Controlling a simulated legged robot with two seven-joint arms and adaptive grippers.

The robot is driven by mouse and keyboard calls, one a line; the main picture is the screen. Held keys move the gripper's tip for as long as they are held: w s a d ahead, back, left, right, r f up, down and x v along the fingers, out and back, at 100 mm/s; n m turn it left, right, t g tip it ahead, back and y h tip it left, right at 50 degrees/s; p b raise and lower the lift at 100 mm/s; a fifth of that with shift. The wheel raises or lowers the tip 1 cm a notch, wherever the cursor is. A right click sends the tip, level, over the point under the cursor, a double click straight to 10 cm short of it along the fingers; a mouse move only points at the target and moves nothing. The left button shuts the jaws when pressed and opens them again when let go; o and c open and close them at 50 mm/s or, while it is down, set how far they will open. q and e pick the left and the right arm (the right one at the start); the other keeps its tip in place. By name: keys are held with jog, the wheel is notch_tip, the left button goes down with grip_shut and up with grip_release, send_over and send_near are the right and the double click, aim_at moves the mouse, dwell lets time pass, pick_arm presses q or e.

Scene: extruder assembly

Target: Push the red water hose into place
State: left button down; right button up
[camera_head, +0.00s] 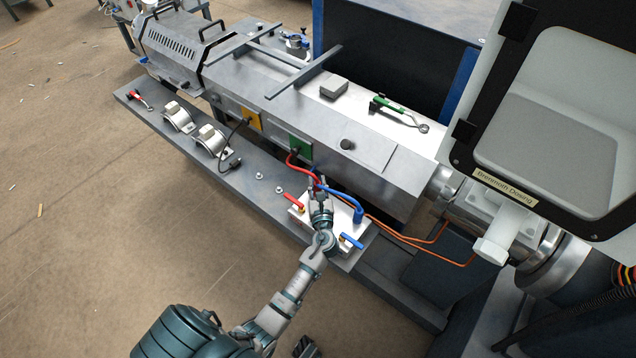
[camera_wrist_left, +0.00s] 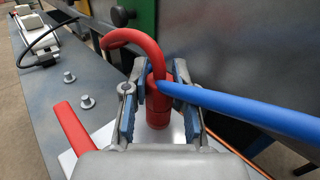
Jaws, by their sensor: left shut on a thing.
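The red water hose (camera_head: 299,168) curves from beside the green plate on the machine's side down to my left gripper. In the left wrist view the red hose (camera_wrist_left: 135,38) bends over and ends in a thick red connector (camera_wrist_left: 158,112) between the fingers. My left gripper (camera_head: 319,190) is shut on this connector, above the white valve block (camera_head: 333,238). In the left wrist view the gripper (camera_wrist_left: 160,90) has a finger on each side of it. Whether the connector's lower end is seated is hidden.
A red lever (camera_head: 293,201) and a blue lever (camera_head: 352,242) stick out from the block. Clamps (camera_head: 208,140) and bolts lie along the grey ledge.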

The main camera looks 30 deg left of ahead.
pick_arm(q)
jog(key=shift+f, duration=0.15)
jog(key=c, duration=0.8)
grip_release()
jog(key=shift+c, duration=0.2)
jog(key=v, duration=1.2)
